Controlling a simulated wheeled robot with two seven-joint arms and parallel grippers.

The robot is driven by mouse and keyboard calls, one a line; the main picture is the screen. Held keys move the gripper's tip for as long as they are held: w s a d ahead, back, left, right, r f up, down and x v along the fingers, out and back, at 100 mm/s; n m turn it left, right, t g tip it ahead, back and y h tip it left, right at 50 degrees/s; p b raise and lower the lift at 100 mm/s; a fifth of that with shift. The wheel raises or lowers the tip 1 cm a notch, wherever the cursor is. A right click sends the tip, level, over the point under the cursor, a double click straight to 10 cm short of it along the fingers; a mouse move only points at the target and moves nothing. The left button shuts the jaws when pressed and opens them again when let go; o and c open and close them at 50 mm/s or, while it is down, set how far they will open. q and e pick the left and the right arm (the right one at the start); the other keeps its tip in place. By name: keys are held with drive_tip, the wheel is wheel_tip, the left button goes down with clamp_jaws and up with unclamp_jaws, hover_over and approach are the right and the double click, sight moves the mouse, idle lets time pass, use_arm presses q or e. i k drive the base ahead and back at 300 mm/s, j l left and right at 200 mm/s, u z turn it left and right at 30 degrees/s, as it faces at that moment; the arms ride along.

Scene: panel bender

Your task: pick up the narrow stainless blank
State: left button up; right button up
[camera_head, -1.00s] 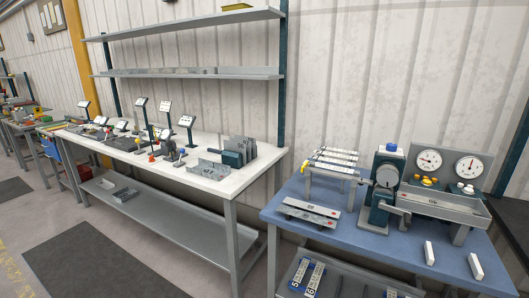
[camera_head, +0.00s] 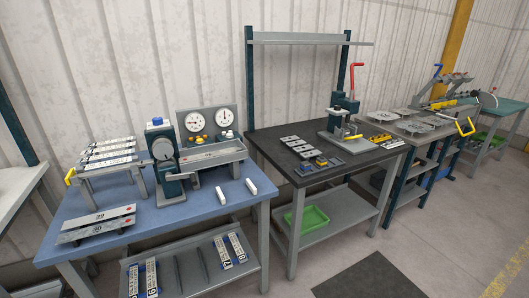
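I cannot tell for certain which piece is the narrow stainless blank. Several narrow light strips (camera_head: 108,152) lie side by side on a raised rack at the left of the blue bench. Two long grey bars with red dots and small markings (camera_head: 98,224) lie near the bench's front left edge. Several small grey plates (camera_head: 297,144) lie on the black bench. Neither of my grippers is in view.
A crank machine (camera_head: 166,160) with two dials (camera_head: 208,121) stands on the blue bench (camera_head: 200,205). The black bench (camera_head: 270,150) carries a red-levered press (camera_head: 350,103). A green bin (camera_head: 308,219) sits below it. Floor in front right is clear, with a dark mat (camera_head: 375,277).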

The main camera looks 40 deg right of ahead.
sight(201, 156)
drive_tip(key=z, duration=0.85)
drive_tip(key=i+l, duration=0.15)
drive_tip(key=l, duration=0.25)
drive_tip(key=i+l+u, duration=0.1)
drive_tip(key=l, duration=0.25)
drive_tip(key=i+l, duration=0.25)
drive_tip(key=l, duration=0.15)
drive_tip(key=i+l+u, duration=0.1)
drive_tip(key=l, duration=0.3)
drive_tip(key=i+j, duration=0.05)
